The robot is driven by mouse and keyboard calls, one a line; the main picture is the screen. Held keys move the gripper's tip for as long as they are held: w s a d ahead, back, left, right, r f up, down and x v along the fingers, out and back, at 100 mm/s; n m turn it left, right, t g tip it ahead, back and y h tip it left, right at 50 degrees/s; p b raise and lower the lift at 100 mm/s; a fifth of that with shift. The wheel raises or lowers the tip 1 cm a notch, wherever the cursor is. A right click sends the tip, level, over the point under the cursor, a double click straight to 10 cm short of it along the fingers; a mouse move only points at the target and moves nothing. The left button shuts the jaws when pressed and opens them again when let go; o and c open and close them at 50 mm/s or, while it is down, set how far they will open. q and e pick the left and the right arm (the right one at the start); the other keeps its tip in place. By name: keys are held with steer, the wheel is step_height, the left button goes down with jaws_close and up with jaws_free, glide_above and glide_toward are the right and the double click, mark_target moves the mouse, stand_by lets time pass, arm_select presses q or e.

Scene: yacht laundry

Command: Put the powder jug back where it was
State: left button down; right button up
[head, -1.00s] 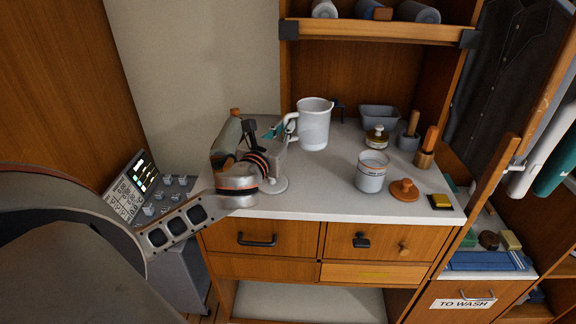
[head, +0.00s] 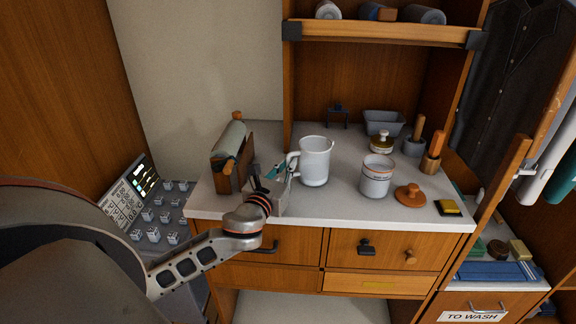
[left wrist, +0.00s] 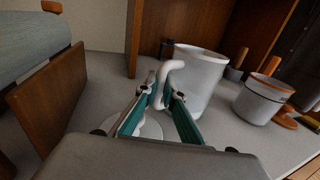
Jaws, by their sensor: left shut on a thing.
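The powder jug (head: 314,162) is a white, upright pitcher above the front middle of the counter, left of the labelled canister. It also shows in the left wrist view (left wrist: 203,75), with its curved handle toward my gripper. My left gripper (head: 284,172) has its teal-lined fingers on either side of the handle and is shut on it; the fingertips show in the left wrist view (left wrist: 160,98). I cannot tell whether the jug's base touches the counter. A pale round disc (left wrist: 151,129) lies on the counter below the fingers, partly hidden. My right gripper is not in view.
The grey-white counter (head: 335,207) holds a labelled canister (head: 376,177), an orange lid (head: 409,195), a small jar (head: 381,142), a grey bin (head: 384,122) and a roll on a wooden stand (head: 229,145). Bare counter lies behind the jug.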

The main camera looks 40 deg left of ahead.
arm_select(q)
steer(key=shift+f, duration=0.1)
steer(key=c, duration=2.2)
jaws_free()
steer(key=shift+o, duration=0.2)
steer(key=shift+r, duration=0.2)
steer(key=v, duration=1.2)
steer(key=shift+f, duration=0.1)
